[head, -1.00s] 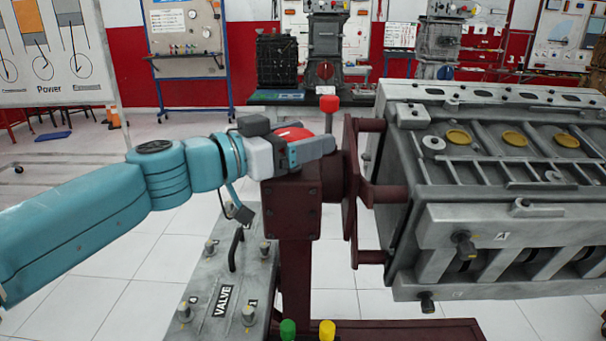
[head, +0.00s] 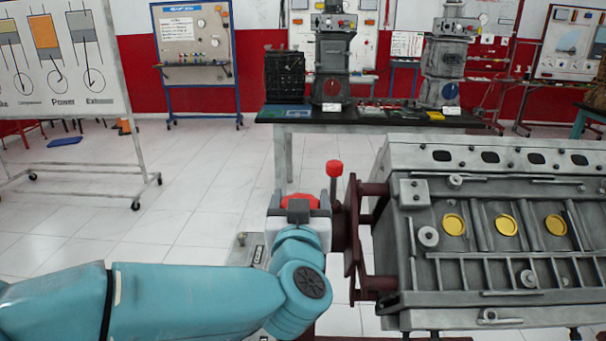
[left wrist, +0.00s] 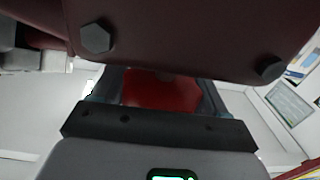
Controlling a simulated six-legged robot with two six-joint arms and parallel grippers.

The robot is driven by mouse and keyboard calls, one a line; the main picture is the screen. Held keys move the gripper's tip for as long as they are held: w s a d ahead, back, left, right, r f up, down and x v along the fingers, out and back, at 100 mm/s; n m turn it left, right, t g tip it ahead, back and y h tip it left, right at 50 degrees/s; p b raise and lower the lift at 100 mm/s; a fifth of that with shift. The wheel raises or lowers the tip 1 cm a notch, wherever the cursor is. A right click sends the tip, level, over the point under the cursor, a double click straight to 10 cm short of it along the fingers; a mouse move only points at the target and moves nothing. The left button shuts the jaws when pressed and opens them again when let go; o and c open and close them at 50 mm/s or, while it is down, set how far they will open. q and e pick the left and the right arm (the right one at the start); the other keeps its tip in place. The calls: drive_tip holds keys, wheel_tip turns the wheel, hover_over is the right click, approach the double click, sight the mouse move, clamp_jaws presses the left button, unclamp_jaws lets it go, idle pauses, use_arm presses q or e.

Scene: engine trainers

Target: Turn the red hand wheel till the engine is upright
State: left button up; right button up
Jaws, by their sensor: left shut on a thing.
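The red hand wheel (head: 312,199) sits at the left end of the dark red engine stand (head: 351,235). My left gripper (head: 298,206) is at the wheel, with its fingers on either side, shut on it. In the left wrist view the red wheel (left wrist: 160,90) shows between the fingers, under a dark red bolted housing (left wrist: 185,40). The grey engine (head: 480,230) hangs to the right of the wheel, tilted, with its face of yellow round caps turned toward me. Part of the wheel is hidden by the gripper. My right gripper is not in view.
A lever with a red knob (head: 334,168) stands up just right of the wheel, close to my gripper. A bench (head: 380,117) with machines stands behind. A whiteboard (head: 70,75) is at the left. The tiled floor (head: 200,190) between is clear.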

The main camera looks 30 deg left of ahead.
use_arm(q)
drive_tip(key=n+g+y+p, duration=0.4)
drive_tip(key=y, duration=0.1)
drive_tip(key=shift+s+a, duration=0.15)
drive_tip(key=shift+a, duration=0.05)
drive_tip(key=n+g+y+p, duration=0.1)
drive_tip(key=g, duration=0.1)
drive_tip(key=n+g+y+p, duration=0.1)
drive_tip(key=n+g+y, duration=0.1)
drive_tip(key=shift+s+a, duration=0.2)
drive_tip(key=shift+f+n+g, duration=0.1)
drive_tip(key=shift+n+g, duration=0.2)
drive_tip(key=shift+n, duration=0.1)
drive_tip(key=shift+s+g+p, duration=0.1)
drive_tip(key=shift+g+p, duration=0.2)
drive_tip(key=shift+f, duration=0.1)
